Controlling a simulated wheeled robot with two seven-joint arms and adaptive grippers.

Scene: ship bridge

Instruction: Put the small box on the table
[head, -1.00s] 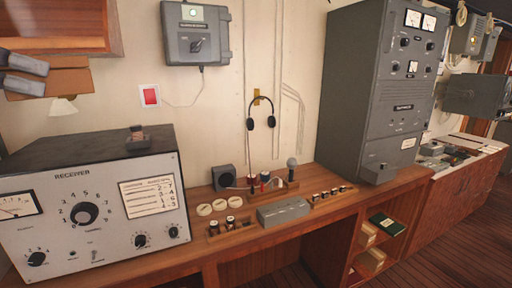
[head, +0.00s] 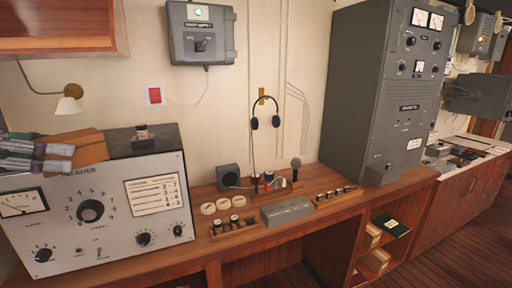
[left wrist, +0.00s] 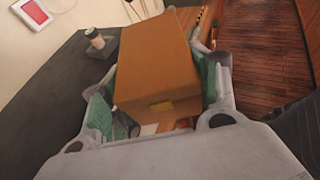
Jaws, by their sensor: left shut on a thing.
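The wooden table (head: 175,262) runs along the wall under the receiver. My right gripper is not in view.
The grey receiver (head: 92,228) takes up the left of the table, with a small dark stand (head: 143,144) on top. Flat round discs, a wooden rack (head: 234,231), a grey box (head: 287,212) and a microphone (head: 296,168) stand mid-table. A tall grey cabinet (head: 378,95) is at the right.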

